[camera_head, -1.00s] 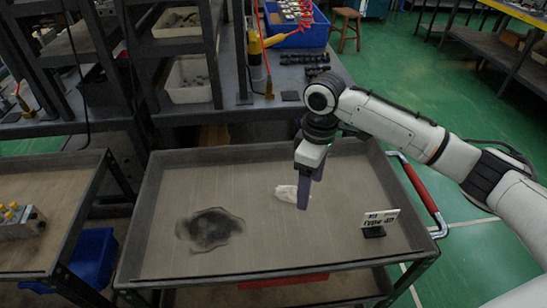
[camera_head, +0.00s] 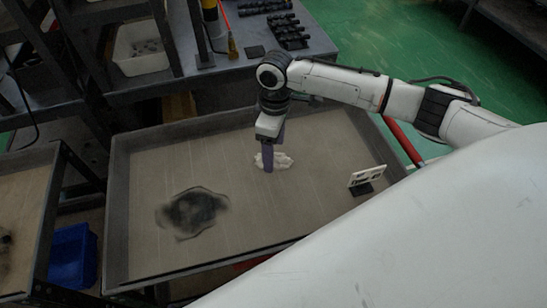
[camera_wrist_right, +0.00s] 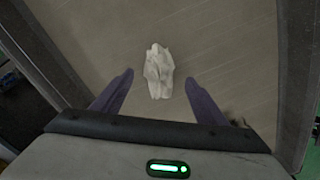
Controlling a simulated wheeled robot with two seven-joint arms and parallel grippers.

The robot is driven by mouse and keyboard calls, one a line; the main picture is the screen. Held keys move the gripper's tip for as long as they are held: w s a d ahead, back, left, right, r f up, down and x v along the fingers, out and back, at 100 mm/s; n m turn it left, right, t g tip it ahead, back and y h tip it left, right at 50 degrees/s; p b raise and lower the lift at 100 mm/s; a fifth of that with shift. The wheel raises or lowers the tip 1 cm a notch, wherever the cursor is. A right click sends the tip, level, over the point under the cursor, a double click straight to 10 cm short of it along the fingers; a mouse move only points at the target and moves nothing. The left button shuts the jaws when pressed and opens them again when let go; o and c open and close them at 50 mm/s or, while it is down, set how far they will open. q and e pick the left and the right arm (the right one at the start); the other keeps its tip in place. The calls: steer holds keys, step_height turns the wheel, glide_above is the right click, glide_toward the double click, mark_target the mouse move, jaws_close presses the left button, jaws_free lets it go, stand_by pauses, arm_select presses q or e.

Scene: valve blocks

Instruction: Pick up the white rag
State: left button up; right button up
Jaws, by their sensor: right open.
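The white rag (camera_head: 284,161) lies crumpled on the tray-topped cart (camera_head: 220,247), right of its middle in the head view. My right gripper (camera_head: 268,163) hangs down right over it, and its fingers cover part of the rag there. In the right wrist view the rag (camera_wrist_right: 158,72) lies whole on the tray, ahead of my right gripper (camera_wrist_right: 159,97) and between the lines of its two fingers. I cannot tell the exact gap between fingertips and tray. My left gripper is not in view.
A dark stain (camera_head: 192,211) marks the tray, left of the rag. A small white sign (camera_head: 367,177) on a dark base stands right of it. A dark workbench (camera_head: 225,65) with black parts (camera_head: 288,30) stands behind. The tray has raised rims.

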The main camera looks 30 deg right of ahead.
step_height(320, 180, down, 2)
steer(key=shift+f, duration=0.15)
steer(key=c, duration=1.1)
steer(key=shift+r, duration=5.05)
